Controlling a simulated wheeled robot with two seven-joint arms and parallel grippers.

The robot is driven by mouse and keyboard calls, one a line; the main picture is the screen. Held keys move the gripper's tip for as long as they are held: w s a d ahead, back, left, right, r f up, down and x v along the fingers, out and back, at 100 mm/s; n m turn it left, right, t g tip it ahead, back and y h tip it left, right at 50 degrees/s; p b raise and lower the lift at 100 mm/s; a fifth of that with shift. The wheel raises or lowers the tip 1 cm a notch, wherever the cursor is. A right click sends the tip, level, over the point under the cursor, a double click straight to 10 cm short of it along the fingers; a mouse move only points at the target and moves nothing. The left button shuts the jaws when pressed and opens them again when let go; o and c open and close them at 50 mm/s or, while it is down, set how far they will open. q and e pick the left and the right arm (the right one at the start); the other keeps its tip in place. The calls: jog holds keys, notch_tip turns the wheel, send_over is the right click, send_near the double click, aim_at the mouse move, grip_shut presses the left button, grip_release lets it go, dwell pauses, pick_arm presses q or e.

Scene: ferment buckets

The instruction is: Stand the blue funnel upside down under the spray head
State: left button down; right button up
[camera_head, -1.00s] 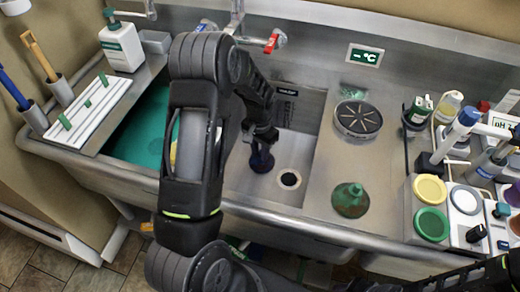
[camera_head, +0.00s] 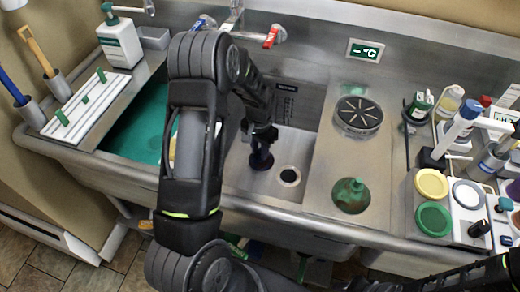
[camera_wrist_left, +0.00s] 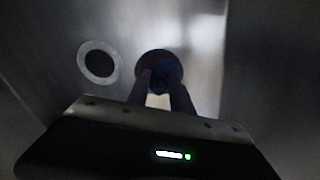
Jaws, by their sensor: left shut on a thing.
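The blue funnel (camera_head: 261,161) looks dark blue-purple and is in the right sink basin, left of the drain (camera_head: 290,176). Its wide round end faces down, close to the basin floor; I cannot tell whether it touches. My left gripper (camera_head: 263,144) reaches down from above and is shut on its upper part. In the left wrist view the funnel (camera_wrist_left: 158,64) shows beyond the two fingers (camera_wrist_left: 162,92), beside the drain (camera_wrist_left: 98,62). A tap (camera_head: 236,22) with red and blue handles stands behind the basin; I cannot clearly make out a spray head. My right gripper is out of view.
A green funnel (camera_head: 351,196) stands wide end down on the right counter, in front of a round black slotted plate (camera_head: 358,116). Bottles and jars crowd the far right. The left basin (camera_head: 135,137) holds green. My left arm hides the divider.

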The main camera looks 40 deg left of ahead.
pick_arm(q)
jog(key=shift+s+a+f, duration=0.1)
jog(key=shift+s+f, duration=0.2)
jog(key=shift+s, duration=0.25)
jog(key=shift+s+f, duration=0.3)
jog(key=shift+s, duration=0.25)
jog(key=c, duration=1.4)
grip_release()
jog(key=o, duration=0.3)
jog(key=shift+w, duration=0.1)
jog(key=shift+o, duration=0.7)
jog(key=shift+w+r, duration=0.15)
jog(key=shift+w, duration=0.05)
jog(key=o, duration=1)
jog(key=shift+w+r, duration=0.1)
jog(key=shift+w, duration=0.05)
jog(key=shift+c, duration=0.2)
jog(key=shift+r+p, duration=0.7)
jog(key=shift+r, duration=0.3)
jog(key=shift+r, duration=0.1)
